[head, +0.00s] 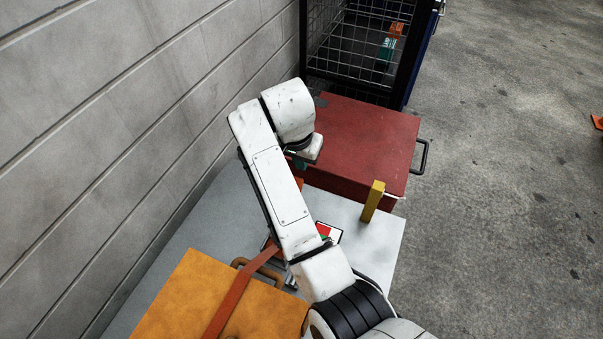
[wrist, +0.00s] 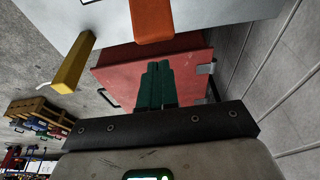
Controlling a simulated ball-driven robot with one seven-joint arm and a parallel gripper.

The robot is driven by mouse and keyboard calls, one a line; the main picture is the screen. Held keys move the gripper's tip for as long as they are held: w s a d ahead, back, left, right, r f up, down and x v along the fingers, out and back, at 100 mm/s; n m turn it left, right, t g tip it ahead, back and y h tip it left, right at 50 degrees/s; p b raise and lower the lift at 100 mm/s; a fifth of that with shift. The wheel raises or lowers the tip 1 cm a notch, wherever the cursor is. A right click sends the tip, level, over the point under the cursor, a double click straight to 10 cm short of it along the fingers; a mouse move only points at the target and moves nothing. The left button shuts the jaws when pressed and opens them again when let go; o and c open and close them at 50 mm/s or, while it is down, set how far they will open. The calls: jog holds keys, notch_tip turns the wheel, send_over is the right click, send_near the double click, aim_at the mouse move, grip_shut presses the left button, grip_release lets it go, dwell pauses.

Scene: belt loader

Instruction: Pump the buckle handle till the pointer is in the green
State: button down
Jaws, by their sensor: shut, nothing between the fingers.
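My gripper (wrist: 158,66) is shut and empty, its green fingers together in the wrist view. In the head view only a bit of green (head: 299,163) shows under my wrist. An orange bar with a rounded end, which looks like the buckle handle (wrist: 152,22), lies beyond the fingertips, apart from them. In the head view a small orange part of it (head: 299,183) shows beside my arm. An orange-red strap (head: 236,292) runs over the orange case (head: 180,300).
A yellow post (head: 373,201) stands on the right of the pale grey deck (head: 383,240). A red case (head: 365,140) with a black handle stands behind it, before a wire cage (head: 350,50). A grey block wall (head: 130,120) bounds the left. Open floor lies right.

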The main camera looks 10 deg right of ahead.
jog(key=shift+r, duration=0.9)
dwell(0.8)
